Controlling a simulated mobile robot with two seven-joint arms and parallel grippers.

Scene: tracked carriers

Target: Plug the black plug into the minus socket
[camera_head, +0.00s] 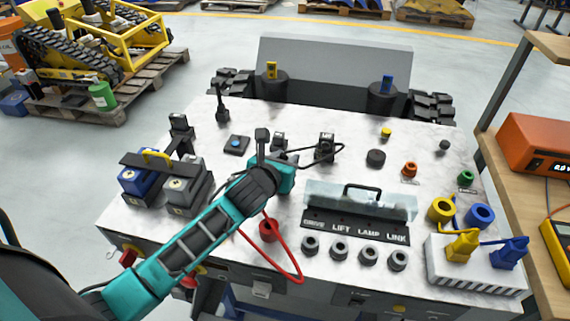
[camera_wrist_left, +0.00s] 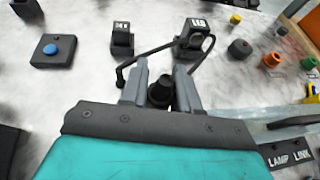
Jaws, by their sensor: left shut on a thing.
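My left gripper (camera_head: 293,160) reaches over the speckled worktop from the lower left. In the left wrist view its two grey fingers (camera_wrist_left: 161,90) are shut on the black plug (camera_wrist_left: 159,93), a small dark round piece seen mostly from above. A thin black cable (camera_wrist_left: 137,60) arches close by, towards the dark box with a white label. The plug's lower end is hidden by the gripper. I cannot make out which fitting is the minus socket; no minus mark is readable. My right gripper is not in view.
A red ring fitting (camera_head: 268,230) with a looped red cable (camera_head: 293,262) lies in front of my arm. A blue and a grey block (camera_head: 190,180) stand left. A clear cover with a handle (camera_head: 362,192) and several knobs are right. A blue button box (camera_wrist_left: 52,50) stands beyond.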

